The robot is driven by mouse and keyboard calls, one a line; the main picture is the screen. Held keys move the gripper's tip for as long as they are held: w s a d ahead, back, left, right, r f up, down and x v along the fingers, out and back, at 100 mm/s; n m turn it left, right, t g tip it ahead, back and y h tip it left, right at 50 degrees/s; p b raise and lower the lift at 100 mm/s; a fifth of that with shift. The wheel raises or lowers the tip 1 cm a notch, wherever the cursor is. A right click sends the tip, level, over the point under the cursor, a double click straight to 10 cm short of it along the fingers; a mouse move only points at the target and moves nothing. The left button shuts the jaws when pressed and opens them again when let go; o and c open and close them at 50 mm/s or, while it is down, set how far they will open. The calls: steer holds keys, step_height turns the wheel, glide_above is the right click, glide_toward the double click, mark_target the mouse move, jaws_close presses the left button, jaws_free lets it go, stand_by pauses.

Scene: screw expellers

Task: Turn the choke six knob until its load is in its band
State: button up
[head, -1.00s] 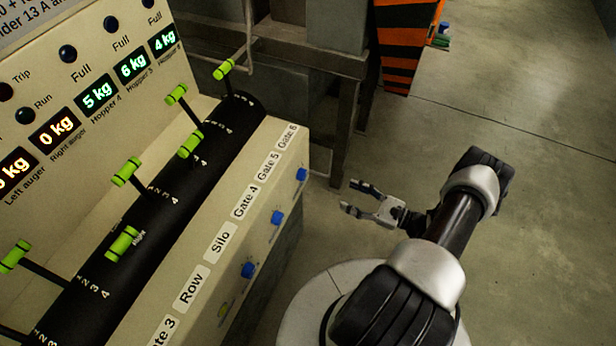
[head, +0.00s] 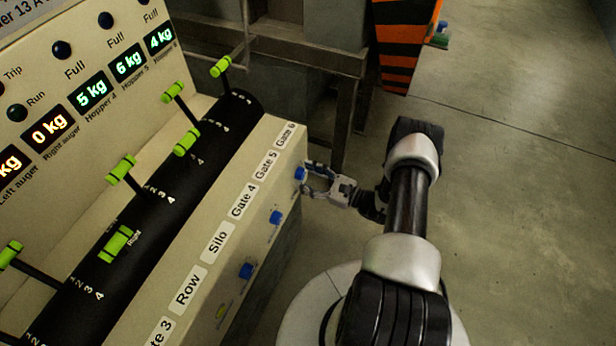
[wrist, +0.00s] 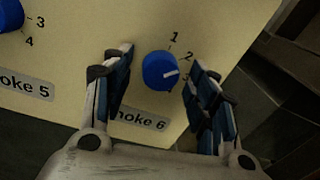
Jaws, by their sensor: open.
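The choke six knob is a round blue knob (wrist: 160,71) on the cream panel, with a white pointer line aimed right, between the marks 2 and 3. Its label, partly hidden by a finger, ends in "oke 6". In the head view the same knob (head: 300,174) is the farthest blue one on the front face. My gripper (wrist: 158,85) is open, with one finger on each side of the knob; I cannot tell if either touches it. In the head view my gripper (head: 308,178) reaches the panel from the right.
The choke 5 knob (wrist: 10,16) is at the left in the wrist view. Green-handled levers (head: 187,142) stand on the black drum above. Displays read 5 kg, 6 kg and 4 kg (head: 160,38); the last is labelled Hopper 6. Open floor (head: 520,200) lies to the right.

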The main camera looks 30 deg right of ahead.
steer(key=c, duration=1.1)
steer(key=shift+o, duration=0.2)
steer(key=shift+m, duration=0.4)
steer(key=shift+m+g+b, duration=0.4)
steer(key=shift+m+b, duration=1.3)
steer(key=shift+m, duration=2.2)
steer(key=o, duration=1.1)
steer(key=shift+c, duration=0.2)
